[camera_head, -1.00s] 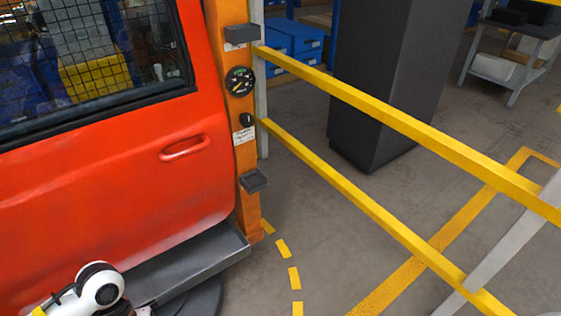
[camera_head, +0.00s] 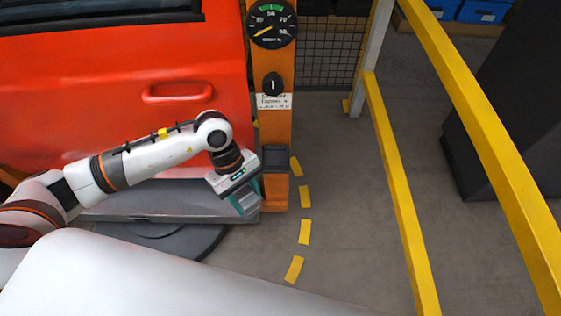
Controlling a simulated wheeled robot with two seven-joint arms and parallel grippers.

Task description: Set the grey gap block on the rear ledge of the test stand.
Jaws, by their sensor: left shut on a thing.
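The test stand (camera_head: 281,128) is an orange post at the edge of the red door, with a round gauge, a black knob and a white label. A small dark ledge (camera_head: 275,157) juts from its lower part; I cannot tell whether it is the rear ledge. My left gripper (camera_head: 247,201) points down just left of and slightly below this ledge, in front of the post's foot. It is shut on the grey gap block (camera_head: 249,204), which shows small and partly covered between the teal-edged fingers. My right gripper is out of view.
The red door (camera_head: 130,95) fills the left, above a grey sill plate (camera_head: 160,202). Yellow rails (camera_head: 392,165) stand to the right, with a dark pillar (camera_head: 510,110) behind them. Floor with yellow dashes (camera_head: 304,232) lies free between post and rails.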

